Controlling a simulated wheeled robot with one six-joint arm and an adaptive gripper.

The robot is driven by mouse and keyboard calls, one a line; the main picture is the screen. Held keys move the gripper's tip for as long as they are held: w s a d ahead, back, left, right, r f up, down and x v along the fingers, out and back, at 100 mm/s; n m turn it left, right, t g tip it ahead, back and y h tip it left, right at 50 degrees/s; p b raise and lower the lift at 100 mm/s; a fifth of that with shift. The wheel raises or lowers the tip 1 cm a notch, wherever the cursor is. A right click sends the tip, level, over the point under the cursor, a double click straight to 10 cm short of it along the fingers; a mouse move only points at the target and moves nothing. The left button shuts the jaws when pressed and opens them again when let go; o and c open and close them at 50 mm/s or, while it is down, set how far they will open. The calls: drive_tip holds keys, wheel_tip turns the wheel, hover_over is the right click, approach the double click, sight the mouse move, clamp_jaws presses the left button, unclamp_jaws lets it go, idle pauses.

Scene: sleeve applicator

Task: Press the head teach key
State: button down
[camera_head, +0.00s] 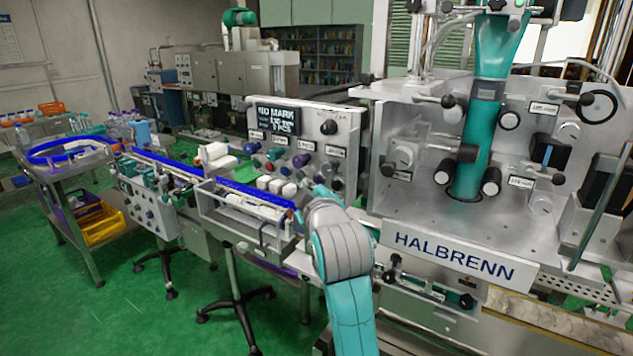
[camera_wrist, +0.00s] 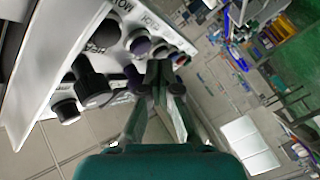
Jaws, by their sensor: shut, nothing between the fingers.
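A grey control panel (camera_head: 347,137) with a small display (camera_head: 278,120) stands left of the large machine. It carries a row of labelled keys and knobs, including a purple one (camera_head: 300,160). The panel also shows in the wrist view (camera_wrist: 40,85), with a dark purple key (camera_wrist: 139,43) and a black knob (camera_wrist: 92,88). The labels are too small or turned to read, so I cannot tell which is the head teach key. My gripper (camera_wrist: 163,78) is shut and empty, its tips overlapping the key row in view. I cannot tell whether they touch the panel.
The machine's HALBRENN plate (camera_head: 455,257) is close on the right. A blue-edged conveyor (camera_head: 255,195) runs left below the panel, with white blocks (camera_head: 277,186) at the panel's foot. A trolley (camera_head: 75,165) stands at left. Green floor is open at lower left.

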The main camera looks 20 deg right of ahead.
drive_tip(key=shift+w+d, duration=0.25)
drive_tip(key=shift+d, duration=0.1)
drive_tip(key=shift+w+d, duration=0.25)
drive_tip(key=shift+d, duration=0.05)
idle(1.1)
idle(0.3)
drive_tip(key=shift+s+a, duration=0.5)
drive_tip(key=shift+a, duration=0.15)
drive_tip(key=shift+a, duration=0.1)
drive_tip(key=s+a, duration=0.1)
drive_tip(key=a, duration=0.1)
drive_tip(key=s+a, duration=0.2)
idle(0.5)
idle(0.5)
